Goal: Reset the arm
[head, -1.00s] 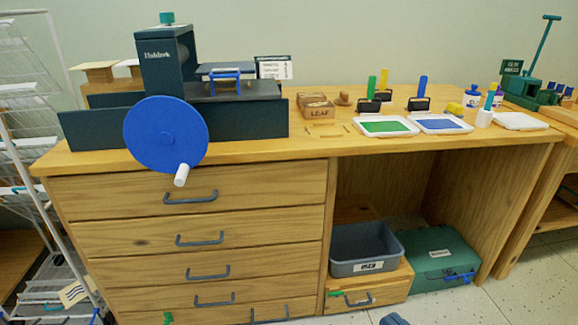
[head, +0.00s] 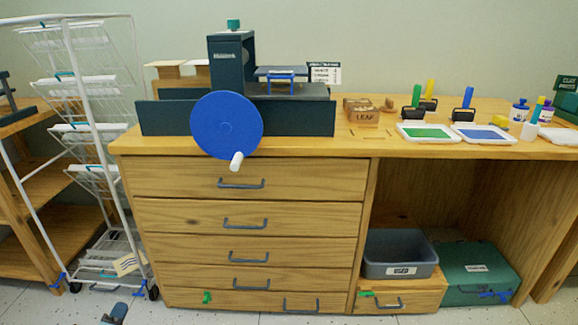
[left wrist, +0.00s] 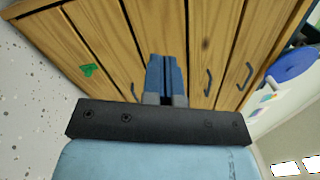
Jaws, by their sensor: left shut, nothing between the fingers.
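My left gripper (head: 116,311) shows at the bottom left of the head view, low over the floor, in front of the drying rack and left of the drawer cabinet. In the left wrist view its two blue fingers (left wrist: 166,78) are together with nothing between them. They point toward the wooden drawer fronts (left wrist: 205,40), with a gap I cannot judge. My right gripper is out of view.
A wooden cabinet (head: 245,205) carries a press with a blue wheel (head: 226,125). Ink pads and stamps lie to its right. A grey bin (head: 400,254) and green case (head: 476,272) sit below. A white wire rack (head: 66,75) stands at left.

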